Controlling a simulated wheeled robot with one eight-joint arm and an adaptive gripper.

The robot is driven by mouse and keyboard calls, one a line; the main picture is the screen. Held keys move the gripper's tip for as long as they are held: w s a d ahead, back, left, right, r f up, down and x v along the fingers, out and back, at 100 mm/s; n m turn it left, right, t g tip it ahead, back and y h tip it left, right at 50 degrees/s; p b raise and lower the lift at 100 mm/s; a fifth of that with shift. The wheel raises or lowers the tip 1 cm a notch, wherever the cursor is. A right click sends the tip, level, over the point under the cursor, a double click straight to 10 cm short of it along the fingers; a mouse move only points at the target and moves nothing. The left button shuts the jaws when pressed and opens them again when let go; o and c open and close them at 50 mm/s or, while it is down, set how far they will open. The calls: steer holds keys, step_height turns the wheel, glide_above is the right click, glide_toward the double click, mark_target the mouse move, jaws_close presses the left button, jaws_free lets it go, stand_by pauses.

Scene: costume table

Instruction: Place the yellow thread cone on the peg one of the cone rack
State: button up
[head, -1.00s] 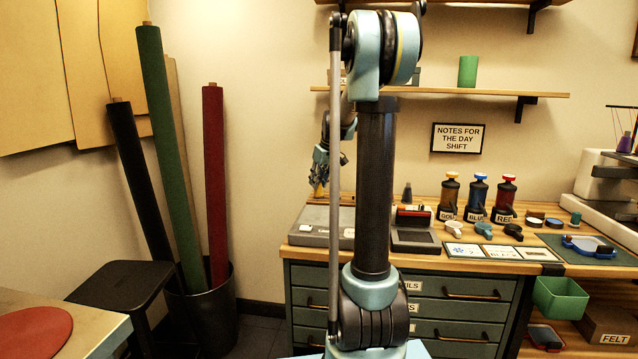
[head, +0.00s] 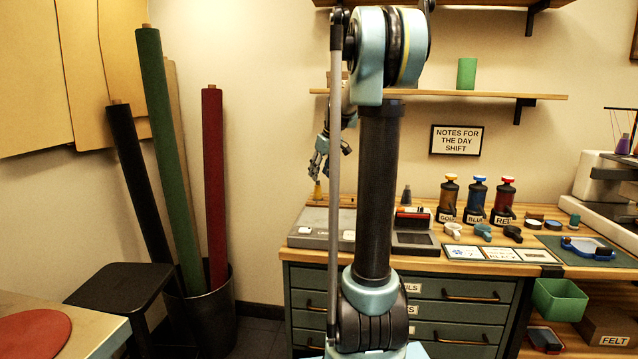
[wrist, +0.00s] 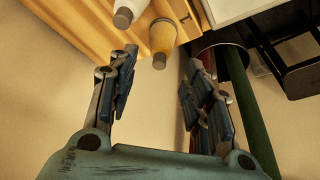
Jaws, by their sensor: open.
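The yellow thread cone (wrist: 163,40) stands near the table's edge in the wrist view, its grey tip toward my gripper. In the head view the yellow cone (head: 317,190) shows small at the back left of the workbench, just below my gripper (head: 331,160). In the wrist view my gripper (wrist: 160,85) is open and empty, its fingers spread, with the cone beyond them and apart from them. A pale cone (wrist: 125,14) stands beside the yellow one, partly cut by the frame edge.
A grey flat box (head: 314,233) lies on the workbench's left. Labelled gold, blue and red bottles (head: 477,198) stand right of my arm. A dark bin (head: 206,305) with fabric rolls and a black stool (head: 120,284) stand left. My arm hides part of the bench.

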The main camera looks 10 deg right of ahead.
steer(key=v, duration=0.6)
steer(key=shift+r, duration=0.4)
steer(key=shift+s+d, duration=0.1)
steer(key=shift+s, duration=0.15)
